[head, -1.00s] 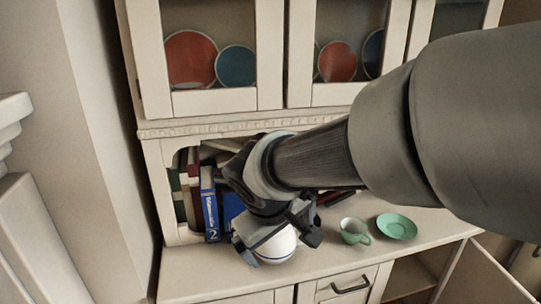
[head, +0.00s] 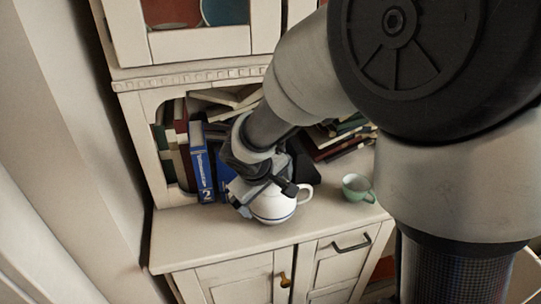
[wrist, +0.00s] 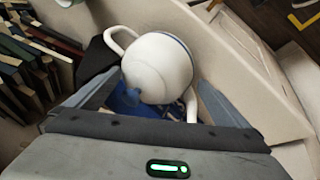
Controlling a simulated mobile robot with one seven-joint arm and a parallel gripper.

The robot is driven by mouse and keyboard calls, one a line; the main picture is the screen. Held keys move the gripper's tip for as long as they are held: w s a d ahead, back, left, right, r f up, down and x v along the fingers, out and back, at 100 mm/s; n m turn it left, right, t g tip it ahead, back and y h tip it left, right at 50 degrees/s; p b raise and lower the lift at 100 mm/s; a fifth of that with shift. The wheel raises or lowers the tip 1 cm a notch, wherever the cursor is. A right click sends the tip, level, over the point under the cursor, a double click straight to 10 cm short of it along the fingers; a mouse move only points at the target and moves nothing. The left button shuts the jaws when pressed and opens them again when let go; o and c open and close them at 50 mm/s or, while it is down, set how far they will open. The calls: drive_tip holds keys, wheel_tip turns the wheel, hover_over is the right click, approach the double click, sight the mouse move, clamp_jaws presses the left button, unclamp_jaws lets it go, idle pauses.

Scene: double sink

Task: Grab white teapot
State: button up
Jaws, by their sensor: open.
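The white teapot (head: 274,207) stands on the cabinet counter, with a blue band around it and a handle on its right in the head view. In the wrist view the teapot (wrist: 158,68) is at upper centre, its looped handle at upper left and its spout at lower right. My gripper (head: 264,194) is above and at the teapot in the head view, hiding its upper left part. In the wrist view my gripper's fingers (wrist: 165,95) are spread apart, with part of the teapot between them. I cannot tell whether they touch it.
Books (head: 202,170) stand in the shelf behind and left of the teapot, and more lie stacked (head: 335,140) at right. A green cup (head: 357,187) stands right of the teapot. The counter's front left (head: 195,240) is clear.

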drive_tip(key=b+x, duration=0.1)
drive_tip(key=x, duration=0.5)
drive_tip(key=shift+r, duration=0.1)
drive_tip(key=shift+w+r, duration=0.1)
drive_tip(key=c, duration=1.3)
